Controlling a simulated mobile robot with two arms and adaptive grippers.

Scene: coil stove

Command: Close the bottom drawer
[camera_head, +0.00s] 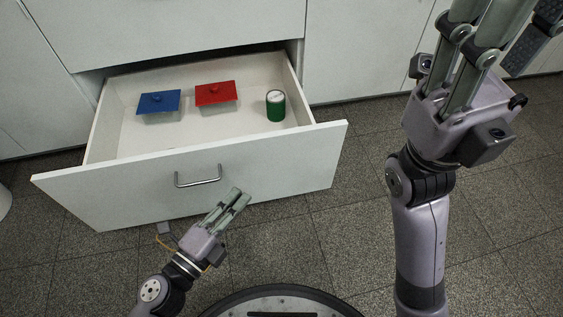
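The bottom drawer (262,172) is pulled out from the white cabinet. Its front panel has a metal bar handle (198,177). My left gripper (241,194) is near the lower part of the drawer front, to the right of and below the handle in the picture. Its fingers lie close together with nothing seen between them; whether they touch the panel is unclear. My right gripper (490,22) is raised at the upper right, away from the drawer. Its fingertips are cut off by the top edge.
Inside the drawer are a blue lidded box (158,102), a red lidded box (215,95) and a green can (276,106). Another closed drawer front (180,30) is above. Tiled floor (330,230) is clear around the drawer's right side.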

